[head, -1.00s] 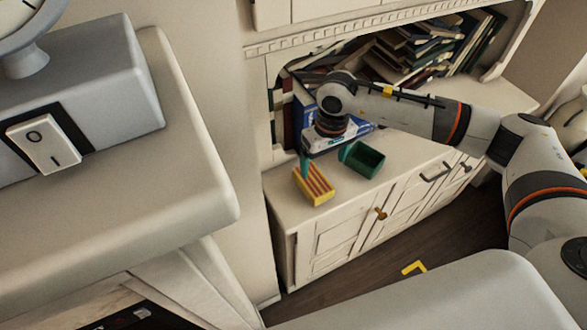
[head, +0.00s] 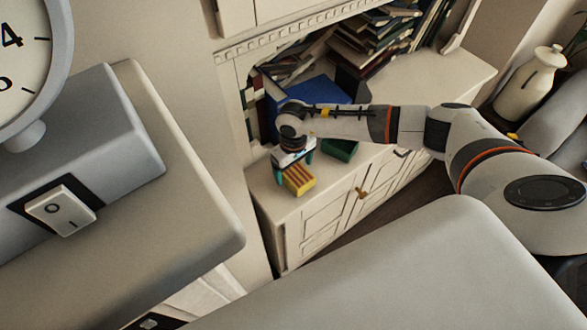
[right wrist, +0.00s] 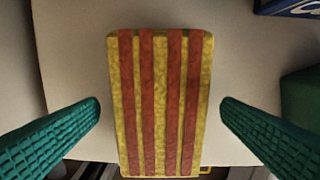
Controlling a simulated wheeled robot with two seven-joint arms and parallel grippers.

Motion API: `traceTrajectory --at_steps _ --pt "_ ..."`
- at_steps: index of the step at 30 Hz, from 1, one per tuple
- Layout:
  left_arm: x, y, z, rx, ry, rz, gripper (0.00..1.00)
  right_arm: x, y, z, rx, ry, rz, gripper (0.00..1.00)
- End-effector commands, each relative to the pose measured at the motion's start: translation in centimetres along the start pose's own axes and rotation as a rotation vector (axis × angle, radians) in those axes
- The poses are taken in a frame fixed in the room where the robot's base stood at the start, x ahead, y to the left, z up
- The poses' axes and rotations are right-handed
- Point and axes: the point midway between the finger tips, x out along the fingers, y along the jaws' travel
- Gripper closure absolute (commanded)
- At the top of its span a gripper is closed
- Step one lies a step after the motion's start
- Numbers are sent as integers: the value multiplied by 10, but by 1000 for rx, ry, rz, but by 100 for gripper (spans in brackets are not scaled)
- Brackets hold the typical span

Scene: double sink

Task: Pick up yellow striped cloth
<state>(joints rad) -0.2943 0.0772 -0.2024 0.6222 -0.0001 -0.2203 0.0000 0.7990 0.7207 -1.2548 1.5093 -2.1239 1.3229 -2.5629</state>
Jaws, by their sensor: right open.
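The yellow striped cloth (head: 299,180) is a folded, block-shaped yellow thing with red stripes. It lies on the white cabinet top near its front left corner. In the right wrist view the cloth (right wrist: 160,100) fills the middle, its stripes running up and down the picture. My right gripper (head: 294,172) is right over the cloth in the head view. Its two teal fingers are open in the right wrist view, one on each side of the cloth, with a gap on both sides. The left gripper is not in view.
A dark green open container (head: 340,149) stands just right of the cloth. A blue box (head: 318,92) stands behind, near shelves of books (head: 385,38). A grey unit with a switch (head: 62,210) and a pale counter edge (head: 215,235) lie at the left.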

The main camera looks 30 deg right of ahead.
Motion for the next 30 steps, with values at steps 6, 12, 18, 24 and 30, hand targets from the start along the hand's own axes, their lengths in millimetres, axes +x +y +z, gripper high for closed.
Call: traceTrajectory --at_steps 6,12,18,24,30 --pt "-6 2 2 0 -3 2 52 18 0 0 1 -1 0 13" --pt "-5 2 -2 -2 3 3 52 19 -1 0 0 -2 0 13" --pt "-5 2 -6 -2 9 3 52 19 -1 0 1 -2 0 45" --pt "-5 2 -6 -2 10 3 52 18 -1 0 1 -2 0 60" --pt "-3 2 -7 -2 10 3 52 14 -1 1 0 -4 0 61"
